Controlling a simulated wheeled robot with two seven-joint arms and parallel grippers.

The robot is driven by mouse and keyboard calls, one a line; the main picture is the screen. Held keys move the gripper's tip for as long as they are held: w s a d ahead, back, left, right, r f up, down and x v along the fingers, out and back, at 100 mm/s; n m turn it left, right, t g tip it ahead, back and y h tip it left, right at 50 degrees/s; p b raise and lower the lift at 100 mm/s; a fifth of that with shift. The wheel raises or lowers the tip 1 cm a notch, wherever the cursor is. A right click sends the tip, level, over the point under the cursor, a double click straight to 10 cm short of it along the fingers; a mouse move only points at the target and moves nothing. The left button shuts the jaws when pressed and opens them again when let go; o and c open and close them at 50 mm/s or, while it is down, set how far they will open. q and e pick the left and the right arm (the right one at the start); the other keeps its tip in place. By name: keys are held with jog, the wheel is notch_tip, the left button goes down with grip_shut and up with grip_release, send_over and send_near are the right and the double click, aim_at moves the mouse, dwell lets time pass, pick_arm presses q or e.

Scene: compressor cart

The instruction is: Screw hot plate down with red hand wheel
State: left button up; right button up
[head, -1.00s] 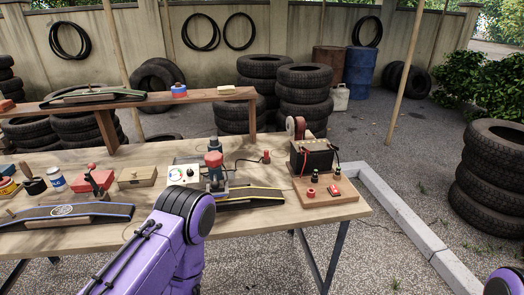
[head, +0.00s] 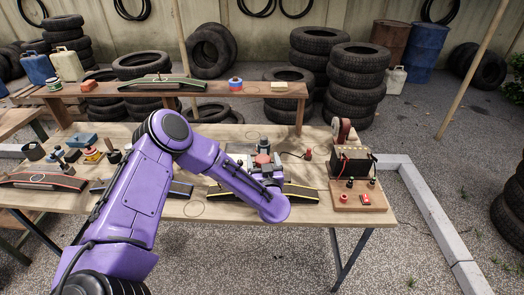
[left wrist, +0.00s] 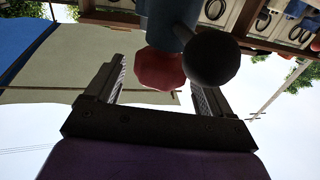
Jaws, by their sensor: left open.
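A dark round knob (left wrist: 211,58) appears beside the wheel. The hot plate under the clamp is mostly hidden by my forearm. A dark strip with yellow edges (head: 302,192) lies at the clamp. My right gripper is out of view.
A battery on a wooden base (head: 358,201) stands to the right of the clamp. Other strips, a blue box (head: 82,140) and small tools lie at the left. A raised plank shelf (head: 215,89) runs behind.

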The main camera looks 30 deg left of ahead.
aim_at(262, 154)
pick_arm(q)
jog(key=shift+x, duration=1.6)
jog(key=shift+c, duration=0.4)
jog(key=c, duration=0.9)
jog(key=shift+p, duration=0.3)
